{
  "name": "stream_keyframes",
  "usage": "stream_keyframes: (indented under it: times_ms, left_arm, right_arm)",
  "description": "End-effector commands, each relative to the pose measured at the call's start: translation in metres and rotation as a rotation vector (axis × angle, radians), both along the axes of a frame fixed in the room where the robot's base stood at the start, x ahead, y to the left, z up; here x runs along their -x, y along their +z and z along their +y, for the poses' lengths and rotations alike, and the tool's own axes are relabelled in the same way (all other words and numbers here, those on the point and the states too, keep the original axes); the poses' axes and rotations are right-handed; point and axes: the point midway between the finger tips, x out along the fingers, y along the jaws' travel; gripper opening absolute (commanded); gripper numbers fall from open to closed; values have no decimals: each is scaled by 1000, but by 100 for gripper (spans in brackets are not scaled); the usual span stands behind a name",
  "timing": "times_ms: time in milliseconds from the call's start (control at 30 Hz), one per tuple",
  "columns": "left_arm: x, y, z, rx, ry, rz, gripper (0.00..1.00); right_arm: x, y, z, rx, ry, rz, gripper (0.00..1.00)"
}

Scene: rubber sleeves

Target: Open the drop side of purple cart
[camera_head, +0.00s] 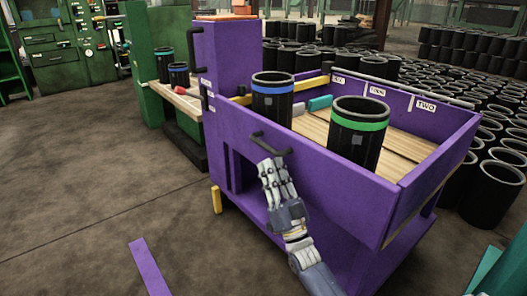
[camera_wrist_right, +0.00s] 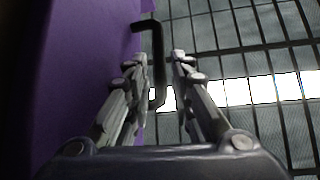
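The purple cart (camera_head: 220,85) stands in the middle of the head view. Its drop side (camera_head: 320,175) is the upright front panel facing me, with a black bar handle (camera_head: 284,138) near its top left. My right gripper (camera_head: 270,164) is at the panel, right below the handle. In the right wrist view the handle (camera_wrist_right: 158,70) shows between the two fingers, which are apart. I cannot tell if either finger touches it. The purple panel (camera_wrist_right: 80,70) fills the left of that view. My left gripper is not in view.
A black sleeve with a blue band (camera_head: 272,100) and one with a green band (camera_head: 357,135) stand inside the cart. Many black sleeves stand behind and to the right.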

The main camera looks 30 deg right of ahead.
Motion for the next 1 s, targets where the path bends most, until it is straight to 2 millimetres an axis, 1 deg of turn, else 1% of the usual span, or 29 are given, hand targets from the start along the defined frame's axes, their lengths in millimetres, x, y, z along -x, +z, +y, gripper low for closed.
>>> stream_keyframes:
  times_ms: [100, 200, 333, 500, 767, 800, 867, 900, 1000]
  left_arm:
    - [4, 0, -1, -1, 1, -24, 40]
    - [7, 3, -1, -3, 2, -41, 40]
    - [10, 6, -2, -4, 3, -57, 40]
    - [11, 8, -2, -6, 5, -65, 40]
    - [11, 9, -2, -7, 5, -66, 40]
    - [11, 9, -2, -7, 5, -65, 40]
    - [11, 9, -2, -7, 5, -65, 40]
    - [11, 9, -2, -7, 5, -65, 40]
    - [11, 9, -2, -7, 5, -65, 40]
  right_arm:
    - [-18, 15, -2, 2, 0, -4, 21]
    - [-30, 28, -4, 1, -1, -4, 21]
    - [-42, 38, -5, 0, 0, 0, 21]
    - [-49, 46, -6, 0, 0, 3, 21]
    - [-50, 47, -6, 0, 0, 3, 21]
    - [-50, 47, -6, 0, 0, 3, 17]
    - [-50, 47, -6, 0, 0, 3, 3]
    - [-50, 47, -6, 0, 0, 3, 0]
    - [-50, 47, -6, 0, 0, 3, 0]
